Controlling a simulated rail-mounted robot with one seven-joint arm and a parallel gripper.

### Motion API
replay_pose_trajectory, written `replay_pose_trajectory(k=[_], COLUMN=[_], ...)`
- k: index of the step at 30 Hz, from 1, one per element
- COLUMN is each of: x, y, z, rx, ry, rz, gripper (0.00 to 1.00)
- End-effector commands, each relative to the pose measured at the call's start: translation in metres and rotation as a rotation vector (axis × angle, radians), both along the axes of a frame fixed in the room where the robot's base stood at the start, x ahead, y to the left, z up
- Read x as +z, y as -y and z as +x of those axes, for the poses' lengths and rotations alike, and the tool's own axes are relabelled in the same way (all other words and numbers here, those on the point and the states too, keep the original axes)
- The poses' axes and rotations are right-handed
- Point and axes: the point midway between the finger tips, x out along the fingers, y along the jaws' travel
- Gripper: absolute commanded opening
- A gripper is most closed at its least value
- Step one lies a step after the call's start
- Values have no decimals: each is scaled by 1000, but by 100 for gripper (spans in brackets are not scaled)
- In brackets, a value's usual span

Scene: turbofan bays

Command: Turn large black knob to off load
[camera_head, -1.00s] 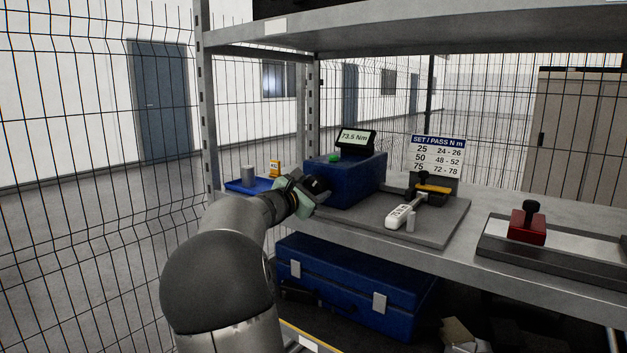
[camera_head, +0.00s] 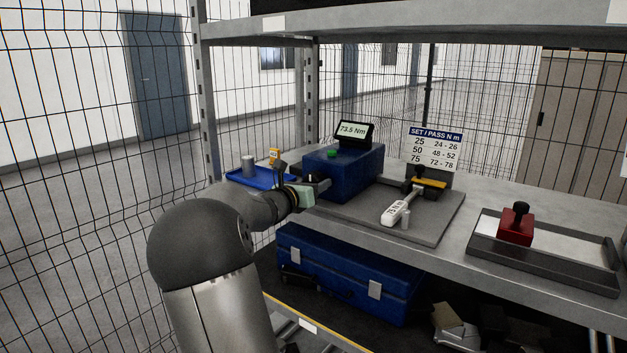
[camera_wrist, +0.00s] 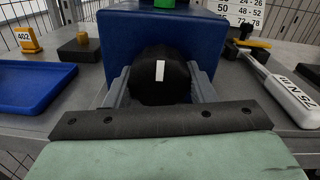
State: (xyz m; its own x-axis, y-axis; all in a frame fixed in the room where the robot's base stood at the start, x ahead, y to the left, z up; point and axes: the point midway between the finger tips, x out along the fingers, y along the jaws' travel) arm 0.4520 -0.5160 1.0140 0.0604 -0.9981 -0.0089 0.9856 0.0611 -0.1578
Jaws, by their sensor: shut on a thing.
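The large black knob (camera_wrist: 160,76) sits on the front face of the blue tester box (camera_wrist: 115,35) in the wrist view. A white mark on the knob's face stands upright. My gripper (camera_wrist: 161,88) has one finger on each side of the knob and is shut on it. In the head view my gripper (camera_head: 314,192) meets the front of the blue box (camera_head: 352,174); the knob is mostly hidden there. The display (camera_head: 354,133) on top of the box reads 73.5 Nm. A green button (camera_head: 332,153) is on the box top.
A white-handled torque wrench (camera_head: 396,212) lies on the grey plate right of the box. A blue tray (camera_head: 263,180) holding a grey cylinder is at left. A SET/PASS sign (camera_head: 434,148) stands behind. A red stamp (camera_head: 516,227) is on the right tray.

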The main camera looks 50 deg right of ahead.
Motion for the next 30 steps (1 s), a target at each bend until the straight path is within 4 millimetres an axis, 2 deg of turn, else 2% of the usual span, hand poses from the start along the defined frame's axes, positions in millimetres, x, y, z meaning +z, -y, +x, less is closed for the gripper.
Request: replay_pose_trajectory(k=[14, 15, 17, 26, 30], x=[-1, -1, -1, 0, 0], y=[0, 0, 0, -1, -12], z=[1, 1, 1, 0, 0], rx=[2, 2, 2, 1, 2], ry=[-18, -18, -17, -15, -14], rz=[-1, -1, -1, -1, -1], gripper=[27, 56, 72, 72, 72])
